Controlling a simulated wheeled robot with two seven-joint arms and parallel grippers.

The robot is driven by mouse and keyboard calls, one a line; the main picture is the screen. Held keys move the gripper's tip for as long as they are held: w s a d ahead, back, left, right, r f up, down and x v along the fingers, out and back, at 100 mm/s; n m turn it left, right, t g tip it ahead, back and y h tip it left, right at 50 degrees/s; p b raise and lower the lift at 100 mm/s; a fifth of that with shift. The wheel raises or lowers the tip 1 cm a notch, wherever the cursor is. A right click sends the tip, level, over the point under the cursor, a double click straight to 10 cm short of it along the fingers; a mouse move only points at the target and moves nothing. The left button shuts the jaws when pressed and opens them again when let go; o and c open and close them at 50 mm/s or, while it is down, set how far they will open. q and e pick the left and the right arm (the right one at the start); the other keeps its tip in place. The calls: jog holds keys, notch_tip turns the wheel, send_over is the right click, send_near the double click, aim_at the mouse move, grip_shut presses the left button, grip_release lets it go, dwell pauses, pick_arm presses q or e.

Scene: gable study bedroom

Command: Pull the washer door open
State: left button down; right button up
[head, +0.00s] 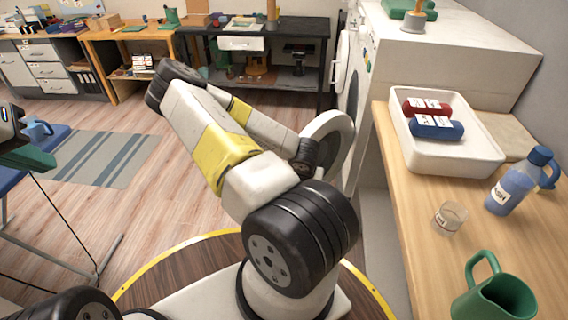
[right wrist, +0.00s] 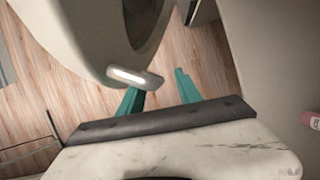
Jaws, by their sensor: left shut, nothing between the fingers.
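The washer door (head: 338,133) is a round white ring with a dark middle. It stands out at an angle from the washer's front, beside my right wrist. In the right wrist view the door (right wrist: 85,35) fills the upper left, with a grey handle (right wrist: 135,77) at its lower edge. My right gripper (right wrist: 160,92) has its teal fingers apart, the left one overlapped by the handle. I cannot tell whether they touch. In the head view my right arm hides that gripper. My left gripper (head: 32,157) is shut and empty at the left edge.
A wooden counter (head: 395,150) on the right holds a white tray (head: 455,155), a glass (head: 450,218), a blue bottle (head: 515,185) and a green mug (head: 495,295). Open wood floor and a striped rug (head: 105,160) lie between.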

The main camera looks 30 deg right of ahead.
jog(key=v, duration=0.7)
jog(key=shift+w, duration=0.1)
